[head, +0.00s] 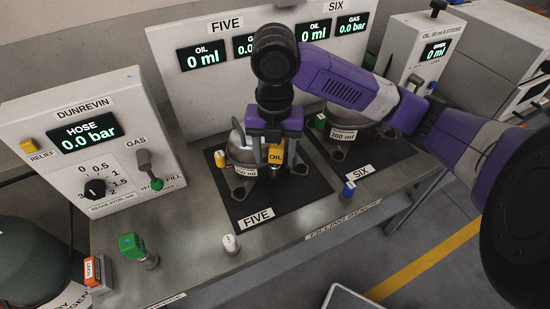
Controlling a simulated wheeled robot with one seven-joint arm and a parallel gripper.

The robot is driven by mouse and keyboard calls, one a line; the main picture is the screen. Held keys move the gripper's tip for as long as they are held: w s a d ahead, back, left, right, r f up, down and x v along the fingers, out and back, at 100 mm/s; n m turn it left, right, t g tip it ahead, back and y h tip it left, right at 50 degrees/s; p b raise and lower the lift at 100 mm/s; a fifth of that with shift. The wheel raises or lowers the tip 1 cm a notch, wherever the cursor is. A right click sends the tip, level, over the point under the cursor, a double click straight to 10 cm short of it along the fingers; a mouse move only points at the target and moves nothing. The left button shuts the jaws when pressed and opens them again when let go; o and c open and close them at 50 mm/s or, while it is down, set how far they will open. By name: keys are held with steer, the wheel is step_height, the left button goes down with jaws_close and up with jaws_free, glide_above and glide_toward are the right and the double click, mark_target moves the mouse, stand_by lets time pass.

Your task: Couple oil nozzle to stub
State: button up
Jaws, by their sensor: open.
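The yellow nozzle marked OIL (277,155) stands over the compressor (243,168) on the mat marked FIVE (262,203). My gripper (273,158) points down from above, with its fingers open on either side of the nozzle. I cannot tell whether the fingers touch it. The stub is hidden behind the nozzle and gripper, so I cannot see whether the two are joined. The panel behind shows OIL 0 ml (203,57) for FIVE.
A second compressor (345,133) stands on mat SIX to the right, under my arm. A yellow piece (221,158), a blue-topped piece (348,190), a white piece (231,243) and a green-topped fitting (131,245) stand around. The hose console (90,140) is left. The front bench strip is mostly clear.

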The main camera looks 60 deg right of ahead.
step_height(320, 180, up, 6)
steer(key=shift+f, duration=0.15)
steer(key=shift+s, duration=0.1)
stand_by(0.6)
